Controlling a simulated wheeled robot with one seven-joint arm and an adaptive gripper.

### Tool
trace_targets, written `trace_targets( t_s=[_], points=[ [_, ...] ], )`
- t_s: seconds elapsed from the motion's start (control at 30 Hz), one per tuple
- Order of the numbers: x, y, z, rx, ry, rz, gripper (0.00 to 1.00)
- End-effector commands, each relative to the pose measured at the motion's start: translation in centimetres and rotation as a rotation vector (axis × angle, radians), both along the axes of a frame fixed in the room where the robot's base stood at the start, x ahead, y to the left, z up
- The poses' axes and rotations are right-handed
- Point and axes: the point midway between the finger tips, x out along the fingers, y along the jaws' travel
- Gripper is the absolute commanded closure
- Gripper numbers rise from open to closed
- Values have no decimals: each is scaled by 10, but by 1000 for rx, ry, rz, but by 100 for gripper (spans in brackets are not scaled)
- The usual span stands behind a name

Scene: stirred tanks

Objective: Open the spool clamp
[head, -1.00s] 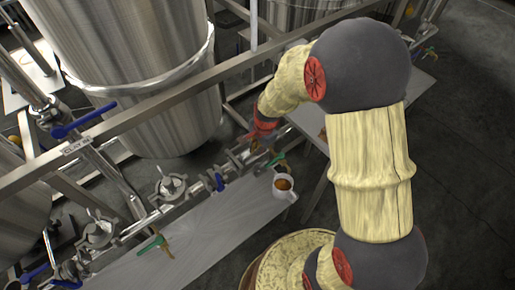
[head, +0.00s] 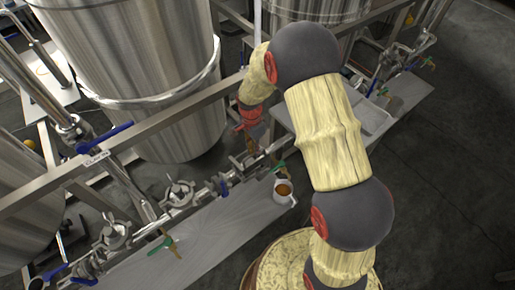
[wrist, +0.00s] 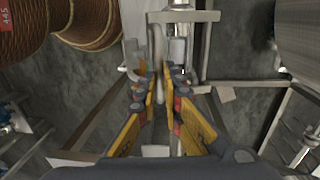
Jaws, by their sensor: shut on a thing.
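My gripper (wrist: 158,82) has yellow fingers with grey tips, one on each side of a narrow pale-grey metal piece (wrist: 157,48) in the wrist view. The fingers are shut on this piece, which looks like part of the spool clamp; the fingers hide much of it. It stands beside a steel pipe fitting (wrist: 179,50). In the head view my gripper (head: 250,144) reaches down to the right end of the pipe line, and the clamp there is too small to make out. Other metal clamp fittings (head: 180,192) sit farther left along the line.
A white mug (head: 284,194) with brown liquid stands on the steel bench (head: 222,228) close to the gripper. Large steel tanks (head: 135,60) and a frame rail (head: 140,118) stand behind. Blue and green valve handles (head: 163,243) stick out. Brown rope-wound spools (wrist: 95,22) show in the wrist view.

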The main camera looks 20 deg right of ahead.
Motion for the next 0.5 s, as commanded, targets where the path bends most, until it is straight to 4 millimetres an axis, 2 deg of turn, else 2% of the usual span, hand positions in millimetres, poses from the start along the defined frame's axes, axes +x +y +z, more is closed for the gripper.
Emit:
trace_targets(
  t_s=[0.03, 0.23, 0.5],
  points=[
    [5, 2, 7, 2, -9, -1, 100],
    [26, 8, 15, 3, -13, -1, 100],
    [59, 20, 18, 3, -10, -1, 100]
  ],
)
